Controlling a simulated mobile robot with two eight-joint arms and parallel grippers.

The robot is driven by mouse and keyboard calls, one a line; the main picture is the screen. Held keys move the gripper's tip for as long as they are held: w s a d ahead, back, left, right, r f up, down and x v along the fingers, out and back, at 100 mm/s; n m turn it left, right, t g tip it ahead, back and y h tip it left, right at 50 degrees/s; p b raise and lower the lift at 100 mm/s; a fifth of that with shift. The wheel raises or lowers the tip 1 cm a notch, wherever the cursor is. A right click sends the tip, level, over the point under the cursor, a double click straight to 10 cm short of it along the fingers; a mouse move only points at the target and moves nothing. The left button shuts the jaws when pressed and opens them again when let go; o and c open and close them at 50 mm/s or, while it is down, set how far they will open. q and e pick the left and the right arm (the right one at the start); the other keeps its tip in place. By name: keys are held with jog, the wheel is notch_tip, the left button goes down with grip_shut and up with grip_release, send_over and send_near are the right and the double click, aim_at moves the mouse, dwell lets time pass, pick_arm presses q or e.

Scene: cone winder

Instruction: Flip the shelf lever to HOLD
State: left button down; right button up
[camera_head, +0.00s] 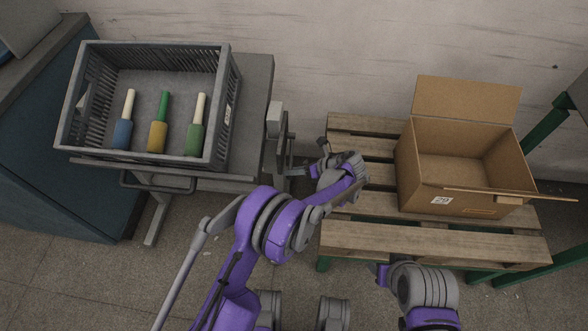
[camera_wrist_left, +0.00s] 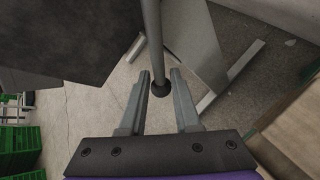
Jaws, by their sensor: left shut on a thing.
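The shelf lever shows in the left wrist view as a grey rod (camera_wrist_left: 152,35) with a black knob (camera_wrist_left: 160,90) at its end. My left gripper (camera_wrist_left: 161,74) has one finger on each side of the rod near the knob and is shut on it. In the head view my left gripper (camera_head: 308,170) is beside the right end of the grey shelf stand, small and partly hidden by my wrist. The lever cannot be made out clearly there, and no HOLD mark is readable. My right gripper is not in view; only part of my right arm shows.
A grey crate (camera_head: 142,161) with several bobbins stands on the grey shelf (camera_head: 256,95) at left. An open cardboard box (camera_head: 425,180) sits on a wooden pallet (camera_head: 420,238) at right. A narrow gap of floor lies between shelf and pallet.

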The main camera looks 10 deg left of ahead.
pick_arm(q)
jog(key=shift+s+d, duration=0.15)
jog(key=shift+s, duration=0.05)
jog(key=c, duration=0.9)
grip_release()
jog(key=shift+f, duration=0.1)
jog(key=p+v, duration=0.1)
jog(key=v, duration=0.9)
jog(key=shift+d+r+p, duration=0.25)
jog(key=shift+r+p, duration=0.05)
jog(key=shift+r, duration=0.1)
